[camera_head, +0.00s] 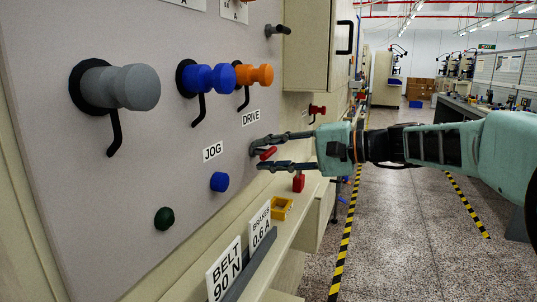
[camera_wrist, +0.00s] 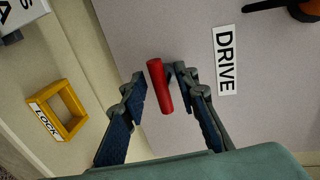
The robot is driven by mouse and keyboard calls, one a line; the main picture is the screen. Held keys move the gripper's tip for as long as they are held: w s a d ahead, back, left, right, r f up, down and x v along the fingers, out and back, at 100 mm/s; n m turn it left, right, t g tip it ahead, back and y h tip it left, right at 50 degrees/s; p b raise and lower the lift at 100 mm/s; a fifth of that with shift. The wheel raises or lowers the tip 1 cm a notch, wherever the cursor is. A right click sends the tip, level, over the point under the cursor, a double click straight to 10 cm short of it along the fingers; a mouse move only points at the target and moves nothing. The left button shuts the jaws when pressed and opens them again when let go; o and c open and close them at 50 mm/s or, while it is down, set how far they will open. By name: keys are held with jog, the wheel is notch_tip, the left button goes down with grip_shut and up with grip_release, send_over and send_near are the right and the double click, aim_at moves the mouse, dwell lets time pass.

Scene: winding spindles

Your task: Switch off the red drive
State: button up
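The red drive switch handle (camera_wrist: 160,86) sticks out from the grey panel (camera_wrist: 195,30), beside the white DRIVE label (camera_wrist: 226,60). It also shows in the head view (camera_head: 268,153), just below the DRIVE label (camera_head: 251,117). My gripper (camera_head: 262,154) reaches in from the right with its fingers on either side of the handle. In the wrist view my gripper (camera_wrist: 160,85) is open, the red handle between the fingertips. A gap shows on the left; the right fingertip is close, and I cannot tell whether it touches.
Blue (camera_head: 207,79), orange (camera_head: 254,75) and grey (camera_head: 122,88) spindles with black hooks project above. A blue button (camera_head: 219,182) and a green button (camera_head: 164,218) are on the panel.

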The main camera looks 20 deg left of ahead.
jog(key=v, duration=1.2)
